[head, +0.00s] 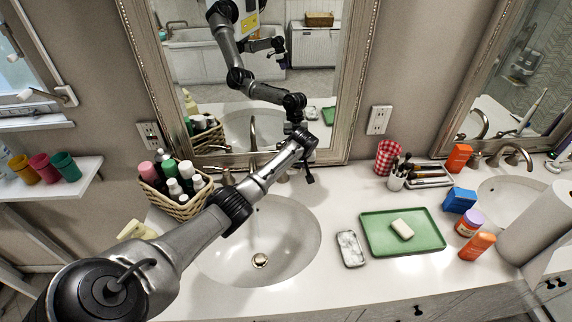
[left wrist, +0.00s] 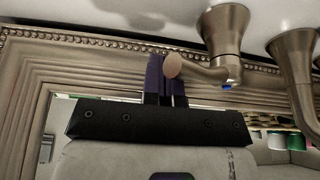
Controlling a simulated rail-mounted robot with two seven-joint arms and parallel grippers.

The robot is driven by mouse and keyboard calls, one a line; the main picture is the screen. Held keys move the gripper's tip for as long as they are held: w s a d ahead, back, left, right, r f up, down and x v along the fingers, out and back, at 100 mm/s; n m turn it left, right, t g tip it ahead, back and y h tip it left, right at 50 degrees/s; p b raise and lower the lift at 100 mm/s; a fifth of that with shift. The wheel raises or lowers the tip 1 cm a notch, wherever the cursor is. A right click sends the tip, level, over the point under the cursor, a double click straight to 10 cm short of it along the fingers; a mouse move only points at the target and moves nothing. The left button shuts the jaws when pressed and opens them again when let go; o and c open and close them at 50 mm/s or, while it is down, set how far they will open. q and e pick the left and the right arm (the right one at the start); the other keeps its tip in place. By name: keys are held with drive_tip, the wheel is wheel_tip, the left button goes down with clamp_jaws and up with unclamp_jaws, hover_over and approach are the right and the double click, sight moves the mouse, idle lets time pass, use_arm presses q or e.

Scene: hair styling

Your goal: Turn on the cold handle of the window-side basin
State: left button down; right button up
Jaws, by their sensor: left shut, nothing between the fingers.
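The window-side basin (head: 290,240) is the white oval sink at centre left in the head view. Its faucet has a curved metal spout (head: 253,132). In the left wrist view the cold handle (left wrist: 208,73) is a brushed-metal lever with a rounded end and a blue mark. My left gripper (head: 309,178) is shut and empty, right of the spout. In the left wrist view its dark fingers (left wrist: 165,78) are at the lever's rounded end, which overlaps them. I cannot tell whether they touch. My left arm partly hides the faucet in the head view.
A wicker basket (head: 182,207) of bottles stands left of the faucet. A green tray (head: 400,245) with soap and a phone-like slab (head: 350,248) lie right of the basin. The framed mirror (head: 342,140) rises close behind the faucet.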

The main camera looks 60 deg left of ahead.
use_arm(q)
drive_tip(key=shift+w+a+b, duration=0.25)
drive_tip(key=shift+w+b, duration=0.1)
wheel_tip(320, 180, up, 7)
drive_tip(key=p, duration=0.1)
idle(0.3)
idle(0.4)
